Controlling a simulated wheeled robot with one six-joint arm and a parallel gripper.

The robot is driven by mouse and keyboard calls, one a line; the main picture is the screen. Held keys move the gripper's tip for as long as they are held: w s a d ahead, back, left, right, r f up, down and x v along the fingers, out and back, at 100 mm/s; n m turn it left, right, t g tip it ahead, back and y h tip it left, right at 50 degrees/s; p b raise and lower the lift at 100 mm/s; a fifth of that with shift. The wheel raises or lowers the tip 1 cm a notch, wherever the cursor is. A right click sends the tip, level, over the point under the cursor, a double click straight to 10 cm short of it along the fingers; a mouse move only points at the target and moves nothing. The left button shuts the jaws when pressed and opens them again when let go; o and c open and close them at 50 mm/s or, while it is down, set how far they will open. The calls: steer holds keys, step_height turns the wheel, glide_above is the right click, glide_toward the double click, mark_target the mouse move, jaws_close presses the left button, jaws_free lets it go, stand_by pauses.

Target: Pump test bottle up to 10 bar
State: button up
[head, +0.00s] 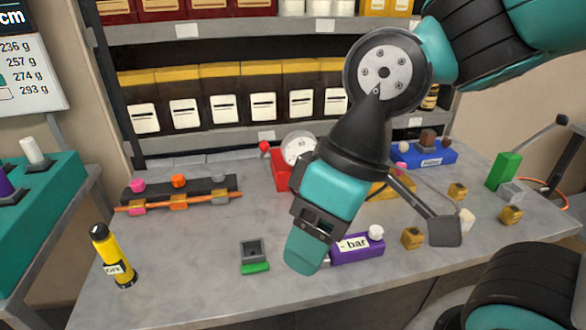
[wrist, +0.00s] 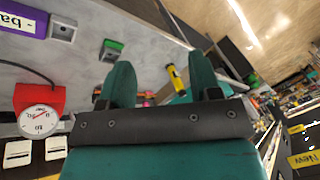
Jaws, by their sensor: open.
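A yellow bottle (head: 119,262) with a black top and a small label stands at the front left of the grey table; it also shows beyond my fingers in the wrist view (wrist: 174,78). A round white gauge (head: 299,148) sits on a red body (head: 281,176) at the back middle; its dial shows in the wrist view (wrist: 40,121). A purple box (head: 360,250) marked "- bar" has a white knob (head: 376,232). My gripper (head: 305,258) is above the table, left of the purple box in the picture. Its two teal fingers (wrist: 160,80) are apart and empty.
A small grey holder with a green front (head: 254,256) stands left of my gripper. A dark rack (head: 180,192) carries coloured knobs and an orange tube. A blue box (head: 425,156), green block (head: 503,171) and several yellowish blocks stand right. Shelves (head: 230,105) rise behind. The front-left tabletop is mostly clear.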

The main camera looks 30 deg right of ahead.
jaws_close()
stand_by(1.9)
